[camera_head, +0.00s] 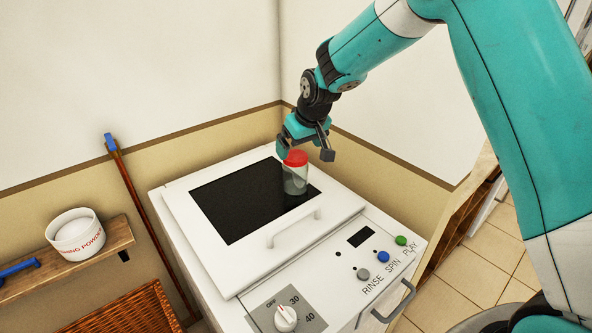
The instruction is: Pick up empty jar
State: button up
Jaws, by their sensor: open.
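The empty jar (295,180) is clear with a red lid (295,158). It stands upright on the dark glass panel of the white washing machine's lid (185,212), near the panel's right end. My gripper (306,153) is open at the jar's top, with one finger to the left of the red lid and the other to its right. I cannot tell whether either finger touches the jar. The jar's lower part is in plain view.
The machine's front panel has a dial (286,318), coloured buttons (382,257) and a handle (394,303). Walls meet in a corner behind it. At left are a shelf (112,238) with a white washing powder tub (76,234), a broom handle (135,195) and a wicker basket (130,318).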

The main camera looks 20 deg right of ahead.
aim_at(296, 156)
jog(key=shift+p+x, duration=1.05)
jog(key=shift+x, duration=2.15)
jog(key=shift+c, duration=0.5)
jog(key=c, duration=0.9)
jog(key=shift+r, duration=0.1)
